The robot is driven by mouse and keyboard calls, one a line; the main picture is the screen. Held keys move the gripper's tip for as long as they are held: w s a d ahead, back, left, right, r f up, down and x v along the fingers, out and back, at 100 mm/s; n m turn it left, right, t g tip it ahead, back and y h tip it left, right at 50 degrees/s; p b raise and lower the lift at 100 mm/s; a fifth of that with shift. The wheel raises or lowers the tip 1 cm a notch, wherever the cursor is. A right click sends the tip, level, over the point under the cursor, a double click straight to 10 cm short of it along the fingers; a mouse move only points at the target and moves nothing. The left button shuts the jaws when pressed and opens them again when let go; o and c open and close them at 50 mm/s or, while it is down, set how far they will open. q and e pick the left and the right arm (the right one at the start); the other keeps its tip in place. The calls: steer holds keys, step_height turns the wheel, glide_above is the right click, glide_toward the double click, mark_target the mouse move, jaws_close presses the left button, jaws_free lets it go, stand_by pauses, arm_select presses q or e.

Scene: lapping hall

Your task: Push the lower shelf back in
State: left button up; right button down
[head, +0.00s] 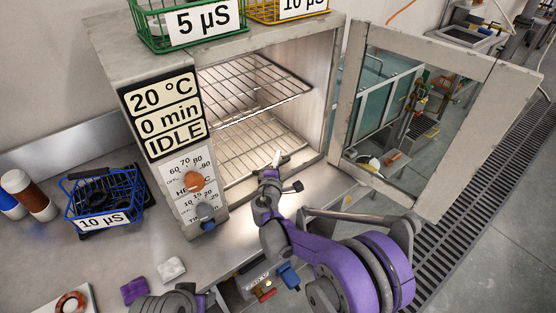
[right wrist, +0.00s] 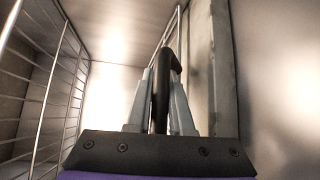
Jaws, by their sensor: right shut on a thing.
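The oven (head: 335,130) stands open with two wire shelves inside. The lower shelf (head: 235,160) lies level below the upper shelf (head: 255,82); its front edge is near the opening, partly hidden by my right gripper. My right gripper (head: 276,160) is at the front of the lower shelf. In the right wrist view, the right gripper (right wrist: 160,100) is shut around a dark upright piece at the shelf's front, with a thin wire rail running beyond it. The upper shelf (right wrist: 50,90) shows there at the left. My left gripper's fingers do not show.
The oven door (head: 440,175) is swung wide open to the right, close to my right arm. A blue basket (head: 108,203) marked 10 µS stands on the bench at left. A green basket (head: 150,35) is on the oven top. Knobs (head: 193,182) are on the oven's front.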

mark_target(271, 160)
steer(key=w+a, duration=0.2)
steer(key=w, duration=0.1)
steer(key=c, duration=0.8)
jaws_free()
steer(key=shift+a, duration=0.1)
steer(key=shift+s, duration=0.1)
steer(key=v, duration=1.1)
steer(key=shift+r, duration=0.1)
